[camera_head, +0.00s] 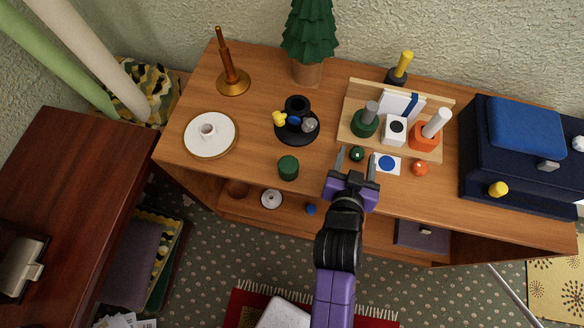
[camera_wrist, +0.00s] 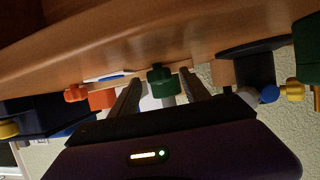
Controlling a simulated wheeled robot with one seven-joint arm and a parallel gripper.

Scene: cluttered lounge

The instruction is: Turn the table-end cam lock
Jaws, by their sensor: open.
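My gripper (camera_head: 355,160) is open above the front edge of the wooden table, its two fingers pointing away from me. A small dark green knob (camera_head: 357,153) shows between the fingertips in the head view. It also shows between the fingers in the wrist view (camera_wrist: 162,78). I cannot tell whether a finger touches it or how high the fingers are above the tabletop. An orange knob (camera_head: 420,168) stands to its right, and a white card with a blue disc (camera_head: 386,164) lies between the two. I cannot tell for sure which part is the cam lock.
A wooden rack (camera_head: 352,128) with several round-based pieces stands just behind. A green cylinder (camera_head: 288,167) and a black dish (camera_head: 281,133) are to the left. A dark blue box (camera_head: 480,184) fills the right end. The tabletop (camera_head: 235,120) is bare near the white plate (camera_head: 196,141).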

